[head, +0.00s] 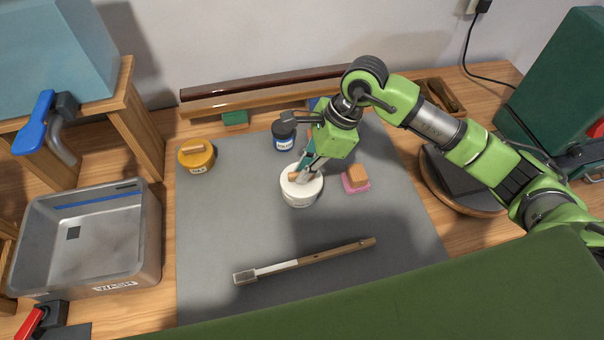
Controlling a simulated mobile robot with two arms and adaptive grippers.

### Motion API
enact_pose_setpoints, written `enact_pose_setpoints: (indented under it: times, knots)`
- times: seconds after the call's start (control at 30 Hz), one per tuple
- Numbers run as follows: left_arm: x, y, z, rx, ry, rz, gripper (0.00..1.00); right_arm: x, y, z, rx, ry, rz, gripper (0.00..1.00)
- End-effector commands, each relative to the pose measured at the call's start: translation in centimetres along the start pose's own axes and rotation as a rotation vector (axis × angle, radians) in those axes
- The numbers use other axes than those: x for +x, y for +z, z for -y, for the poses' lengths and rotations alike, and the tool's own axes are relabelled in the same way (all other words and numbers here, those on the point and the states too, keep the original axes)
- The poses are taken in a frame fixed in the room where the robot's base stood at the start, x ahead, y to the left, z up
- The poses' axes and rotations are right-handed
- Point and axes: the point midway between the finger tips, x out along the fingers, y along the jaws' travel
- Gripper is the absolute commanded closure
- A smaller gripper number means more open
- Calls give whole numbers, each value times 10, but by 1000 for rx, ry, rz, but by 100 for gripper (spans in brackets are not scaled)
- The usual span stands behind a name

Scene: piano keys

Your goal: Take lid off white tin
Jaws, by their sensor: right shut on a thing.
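The white tin (300,194) stands on the grey mat near its middle. Its white lid has a wooden handle (293,177) on top. My right gripper (302,175) reaches down from above onto the lid and is shut on the handle. The fingertips partly hide the handle and the lid's far side. The lid appears to sit on the tin; a gap between them cannot be made out. My left gripper is not in view.
A yellow tin (196,157), a blue jar (283,135) and a pink-and-orange block (355,179) stand around it. A long brush (305,260) lies in front. A metal wash basin (85,240) is at left. The mat (220,220) is clear at left.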

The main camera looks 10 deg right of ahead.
Motion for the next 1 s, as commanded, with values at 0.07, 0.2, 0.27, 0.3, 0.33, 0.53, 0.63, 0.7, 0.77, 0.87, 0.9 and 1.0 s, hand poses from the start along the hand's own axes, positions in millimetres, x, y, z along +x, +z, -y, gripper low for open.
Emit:
enact_pose_setpoints:
  times: [0.07, 0.2, 0.27, 0.3, 0.33, 0.53, 0.63, 0.7, 0.77, 0.87, 0.9, 1.0]
  knots:
    - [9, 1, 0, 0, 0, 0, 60, -14, 4, -13, -6, -7, 0, 100]
    - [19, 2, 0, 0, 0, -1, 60, -34, 10, -40, -6, -5, 0, 100]
    - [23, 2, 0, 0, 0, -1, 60, -39, 10, -53, -5, -3, -1, 100]
    - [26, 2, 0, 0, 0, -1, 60, -44, 12, -60, -5, -5, 1, 100]
    - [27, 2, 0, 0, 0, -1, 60, -46, 13, -65, -4, -5, 1, 100]
    - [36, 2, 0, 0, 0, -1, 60, -60, 16, -96, -3, -4, 0, 100]
    - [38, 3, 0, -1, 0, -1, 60, -66, 17, -106, -2, -4, 1, 100]
    - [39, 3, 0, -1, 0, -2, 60, -68, 18, -111, -1, -3, 1, 100]
    - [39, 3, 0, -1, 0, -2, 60, -69, 18, -114, -1, -2, 1, 100]
    - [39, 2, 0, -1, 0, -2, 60, -70, 18, -116, 1, -2, 1, 100]
    - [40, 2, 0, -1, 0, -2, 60, -70, 18, -116, 2, -2, 1, 100]
    - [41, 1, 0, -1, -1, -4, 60, -69, 19, -116, 8, -5, 0, 100]
